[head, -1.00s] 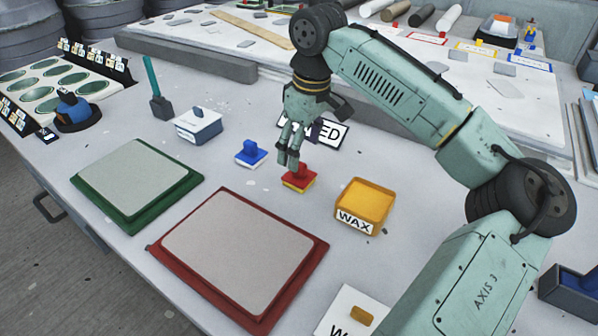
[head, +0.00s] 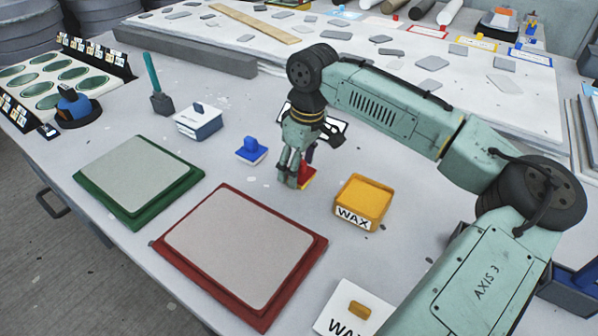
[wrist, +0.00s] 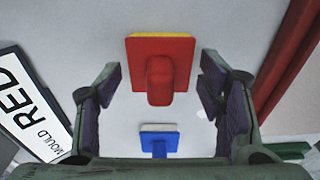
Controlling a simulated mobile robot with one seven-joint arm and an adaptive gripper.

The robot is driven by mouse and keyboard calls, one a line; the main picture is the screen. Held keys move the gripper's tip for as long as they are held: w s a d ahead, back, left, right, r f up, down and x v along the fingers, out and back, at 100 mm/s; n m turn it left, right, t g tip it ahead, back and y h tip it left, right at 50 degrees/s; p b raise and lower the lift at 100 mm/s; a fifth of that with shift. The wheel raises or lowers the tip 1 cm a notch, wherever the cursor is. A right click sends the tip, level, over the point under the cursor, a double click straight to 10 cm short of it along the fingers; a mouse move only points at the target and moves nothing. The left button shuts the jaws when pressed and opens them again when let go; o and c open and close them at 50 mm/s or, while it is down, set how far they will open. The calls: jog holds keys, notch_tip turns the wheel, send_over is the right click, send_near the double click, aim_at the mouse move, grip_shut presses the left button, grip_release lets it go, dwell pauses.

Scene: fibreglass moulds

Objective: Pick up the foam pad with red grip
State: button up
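The foam pad with red grip (head: 307,175) sits on the table, partly hidden behind my gripper in the head view. In the wrist view the pad (wrist: 160,47) is a red plate with a red upright grip and a yellow foam edge. My gripper (head: 290,184) is low over the table at the pad. In the wrist view my gripper (wrist: 161,84) is open, with one finger to each side of the red grip. Neither finger visibly touches it.
A foam pad with blue grip (head: 251,151) lies close by to the left. A yellow WAX box (head: 362,200) stands to the right. A red-edged mould (head: 240,250) is in front and a green-edged mould (head: 138,180) is at left.

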jog(key=c, duration=0.9)
notch_tip(320, 180, up, 18)
jog(key=shift+r+b, duration=0.1)
jog(key=shift+b, duration=0.75)
jog(key=o, duration=0.5)
jog(key=c, duration=0.4)
